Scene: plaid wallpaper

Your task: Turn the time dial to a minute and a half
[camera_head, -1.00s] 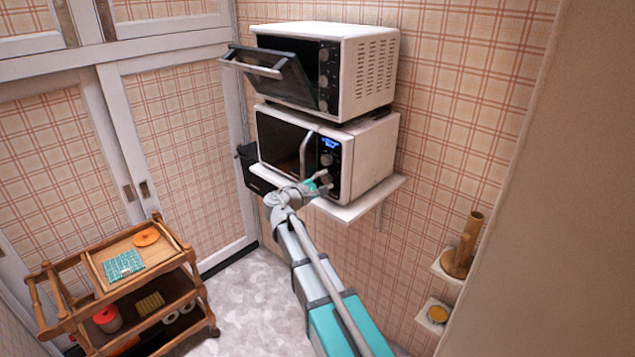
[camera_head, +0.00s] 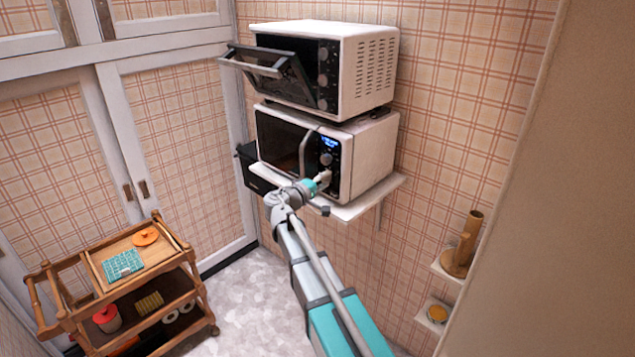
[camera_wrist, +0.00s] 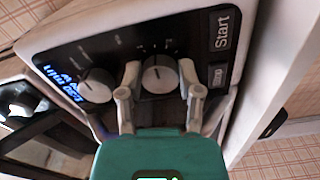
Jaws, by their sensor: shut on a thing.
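The time dial (camera_wrist: 160,76) is a grey round knob on the black panel of the lower microwave (camera_head: 368,152). My gripper (camera_wrist: 159,72) is shut on this dial, one finger on each side of it. In the head view my gripper (camera_head: 326,176) is at the lower part of the panel, and it partly hides the dial. A second knob (camera_wrist: 97,86) sits beside the held dial in the wrist view. The blue display (camera_head: 329,142) is lit; it also shows in the wrist view (camera_wrist: 63,84), turned and too blurred to read surely.
A toaster oven (camera_head: 366,68) with its door hanging open stands on the microwave. A white wall shelf (camera_head: 352,208) holds the microwave. A Start button (camera_wrist: 222,30) is near my fingers. A wooden trolley (camera_head: 160,215) stands at the left, with open floor beside it.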

